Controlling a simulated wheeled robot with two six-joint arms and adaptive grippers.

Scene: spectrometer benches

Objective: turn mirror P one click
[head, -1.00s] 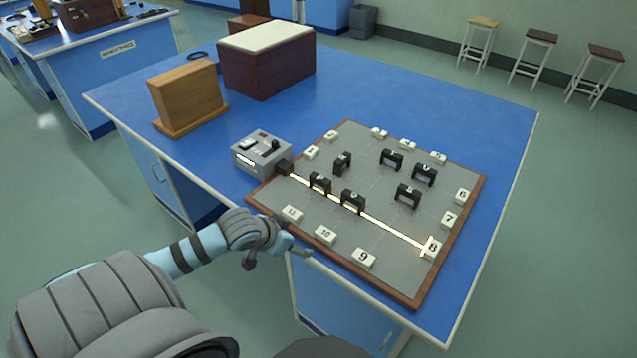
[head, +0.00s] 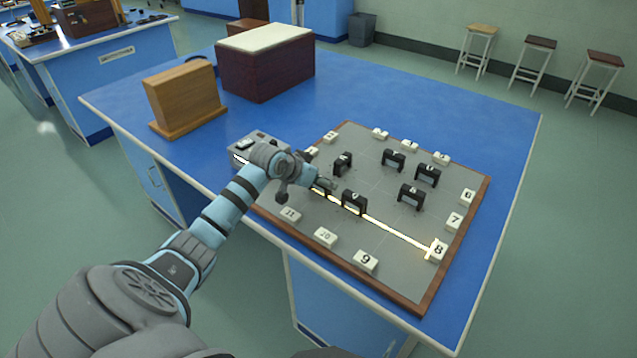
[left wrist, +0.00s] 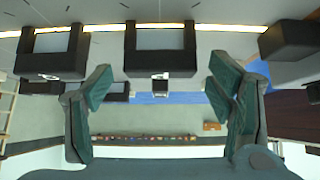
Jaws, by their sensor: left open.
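Several small black mirror frames stand upright on a grey board (head: 376,258); their letters are too small to read, so I cannot tell which is mirror P. One frame (head: 354,202) stands on the lit beam. Another (head: 320,190) on the beam is partly hidden behind my left gripper (head: 306,187). My left gripper is open and empty, above the board's left part near these two frames. In the left wrist view, its spread fingers (left wrist: 160,100) show with one black frame (left wrist: 160,48) between them and another frame (left wrist: 48,50) to the left. My right gripper is not in view.
A yellow beam (head: 395,231) crosses the board to tile 8 (head: 438,249). Numbered white tiles line the board's edges. A grey device (head: 240,150) sits partly behind my left arm. More black frames (head: 410,197) stand further right. A wooden block (head: 184,95) and dark box (head: 264,70) stand behind.

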